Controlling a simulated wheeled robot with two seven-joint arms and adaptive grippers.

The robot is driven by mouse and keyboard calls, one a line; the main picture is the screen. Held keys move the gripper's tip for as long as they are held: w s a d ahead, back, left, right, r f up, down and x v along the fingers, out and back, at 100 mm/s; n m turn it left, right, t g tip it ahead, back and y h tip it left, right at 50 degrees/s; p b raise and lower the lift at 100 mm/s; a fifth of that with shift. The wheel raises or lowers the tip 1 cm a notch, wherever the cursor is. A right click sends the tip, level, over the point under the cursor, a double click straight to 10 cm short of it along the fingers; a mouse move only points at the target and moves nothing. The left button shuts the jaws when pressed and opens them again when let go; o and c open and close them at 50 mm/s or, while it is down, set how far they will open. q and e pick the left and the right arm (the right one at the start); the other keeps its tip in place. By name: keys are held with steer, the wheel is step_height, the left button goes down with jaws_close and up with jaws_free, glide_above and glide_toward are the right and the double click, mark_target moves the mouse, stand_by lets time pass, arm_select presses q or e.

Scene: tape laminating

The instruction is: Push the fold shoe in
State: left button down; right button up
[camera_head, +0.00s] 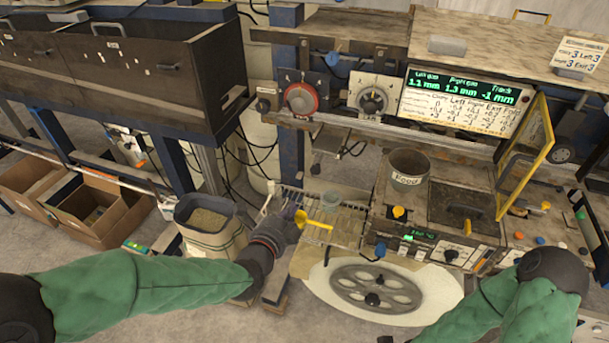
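My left gripper (295,219) reaches in from the left to the front left edge of the slatted metal bed (345,228). Its fingers are at a small yellow part with a yellow bar (318,225) that points right over the bed. I cannot tell whether the fingers touch or grip this part, or whether it belongs to the fold shoe. No other part can be made out clearly as the fold shoe.
A round handwheel (375,287) lies in front of the bed. A heater box with a metal pot (408,166) stands to its right, beside an open yellow-framed guard (527,158). A display (465,100) hangs above.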

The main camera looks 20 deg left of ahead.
arm_select(q)
steer(key=b, duration=0.2)
glide_toward(323, 153)
steer(key=shift+s+a+f, duration=0.1)
steer(key=shift+s+f, duration=0.15)
steer(key=shift+f, duration=0.5)
steer(key=shift+s+a+f, duration=0.15)
steer(key=shift+s+f, duration=0.1)
steer(key=shift+f, duration=0.45)
steer(key=shift+s+a+f, duration=0.1)
steer(key=shift+s+f, duration=0.15)
steer(key=shift+f, duration=0.5)
steer(key=w+p, duration=0.1)
steer(key=w, duration=1)
steer(key=shift+d, duration=0.15)
steer(key=shift+r, duration=0.1)
